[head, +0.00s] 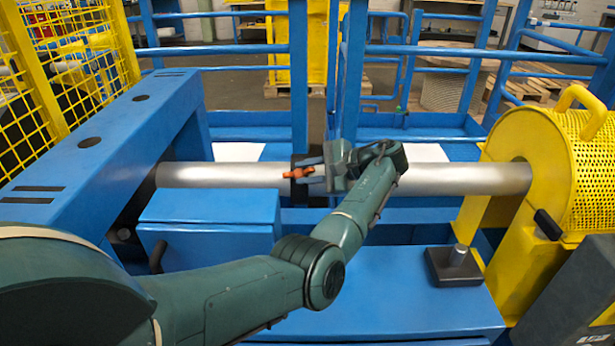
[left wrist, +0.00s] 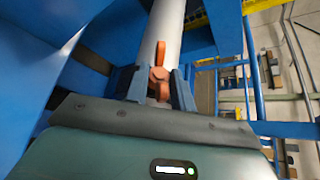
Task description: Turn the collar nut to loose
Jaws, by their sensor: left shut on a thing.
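The collar nut (head: 299,173) is orange with wing-like arms and sits on a dark collar (head: 299,190) around the silver shaft (head: 228,175). In the left wrist view the nut (left wrist: 159,74) lies between the two fingers of my left gripper (left wrist: 159,88), with one wing pointing up along the shaft and one down. My left gripper (head: 318,174) reaches the collar from the right and is shut on the nut. The gripper partly hides the collar and part of the shaft in the head view. My right gripper is not in view.
A blue machine frame (head: 120,130) stands at the left, and a yellow perforated guard (head: 590,175) covers the shaft's right end. A blue box (head: 210,205) lies below the shaft. A dark block with a knob (head: 453,268) sits on the blue deck. Blue railings (head: 440,52) run behind.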

